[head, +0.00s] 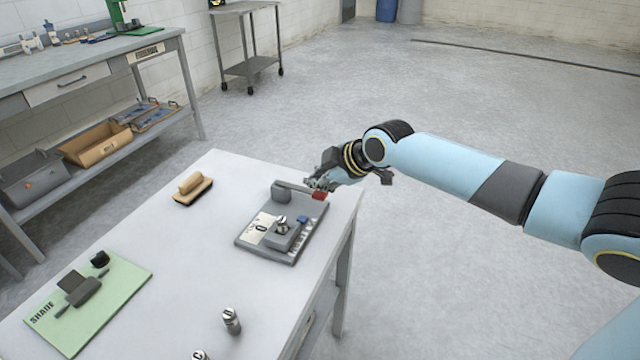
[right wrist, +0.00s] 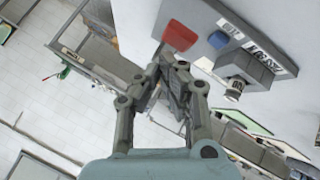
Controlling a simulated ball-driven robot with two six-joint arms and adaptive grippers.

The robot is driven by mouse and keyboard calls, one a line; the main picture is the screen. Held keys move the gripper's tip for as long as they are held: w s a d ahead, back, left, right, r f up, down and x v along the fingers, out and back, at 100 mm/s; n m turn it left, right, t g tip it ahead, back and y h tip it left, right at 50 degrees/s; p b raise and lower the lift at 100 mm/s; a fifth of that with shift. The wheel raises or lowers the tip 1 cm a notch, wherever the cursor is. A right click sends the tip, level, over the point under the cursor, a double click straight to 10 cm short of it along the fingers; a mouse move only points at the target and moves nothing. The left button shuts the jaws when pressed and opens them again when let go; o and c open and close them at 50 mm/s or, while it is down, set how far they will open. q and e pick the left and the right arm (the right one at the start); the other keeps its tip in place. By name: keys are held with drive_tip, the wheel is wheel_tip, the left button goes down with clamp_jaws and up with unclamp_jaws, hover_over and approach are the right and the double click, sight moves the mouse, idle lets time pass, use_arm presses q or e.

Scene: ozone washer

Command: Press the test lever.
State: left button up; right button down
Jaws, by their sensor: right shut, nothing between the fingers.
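The test lever (head: 295,188) is a grey bar on a grey board (head: 262,254) at the table's right edge. It runs from a round grey post to a red end (head: 319,196), which also shows in the right wrist view (right wrist: 180,36). My right gripper (head: 321,184) is shut and empty, close to the red end on its far side in the head view. Its fingertips (right wrist: 172,58) appear just below the red end in the right wrist view; I cannot tell whether they touch. My left gripper is not in view.
The board also bears a blue button (head: 302,219) and a grey block (head: 284,238) with a metal part. A wooden-looking block (head: 192,188), a green mat (head: 128,277) and metal cylinders (head: 231,320) are on the table. The floor to the right is clear.

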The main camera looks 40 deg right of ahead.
sight(316, 193)
idle(0.6)
drive_tip(key=shift+f+b, duration=0.35)
drive_tip(key=shift+f, duration=0.1)
drive_tip(key=shift+s+f+b, duration=0.1)
drive_tip(key=shift+f+b, duration=1.2)
drive_tip(key=shift+f, duration=0.2)
idle(1.2)
drive_tip(key=shift+r, duration=0.1)
idle(0.5)
drive_tip(key=shift+r+p, duration=1.7)
drive_tip(key=shift+r, duration=0.15)
wheel_tip(316, 193, up, 5)
drive_tip(key=p, duration=0.4)
